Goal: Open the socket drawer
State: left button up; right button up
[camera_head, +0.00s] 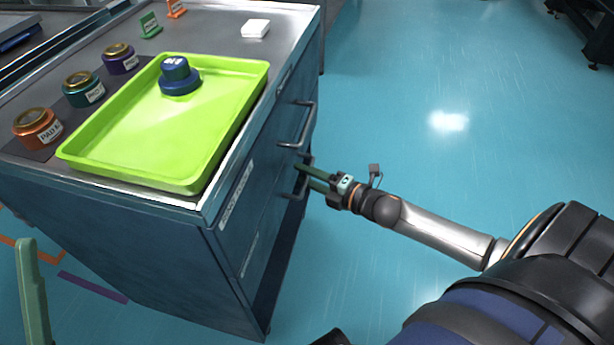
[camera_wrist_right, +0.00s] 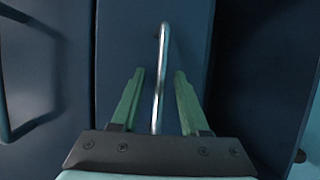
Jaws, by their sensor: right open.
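The blue cabinet (camera_head: 130,245) has drawer fronts on its right side with two bar handles. The upper handle (camera_head: 304,125) is free. My right gripper (camera_head: 302,172) is at the lower handle (camera_head: 298,188), its green fingers pointing at the drawer front. In the right wrist view the handle (camera_wrist_right: 161,60) runs between the two open fingers (camera_wrist_right: 158,75), with gaps on both sides. The drawers look shut. Label text (camera_head: 236,196) is too small to read surely, so I cannot tell which drawer is the socket one. A green finger, seemingly my left gripper's (camera_head: 32,295), shows at lower left.
On the cabinet top stand a lime green tray (camera_head: 100,165) holding a blue round part (camera_head: 180,78), several labelled jars (camera_head: 84,89), and a white block (camera_head: 255,28). The blue floor (camera_head: 440,75) right of the cabinet is clear.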

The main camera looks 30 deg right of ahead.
jog(key=shift+c, duration=0.4)
grip_shut()
dwell(1.0)
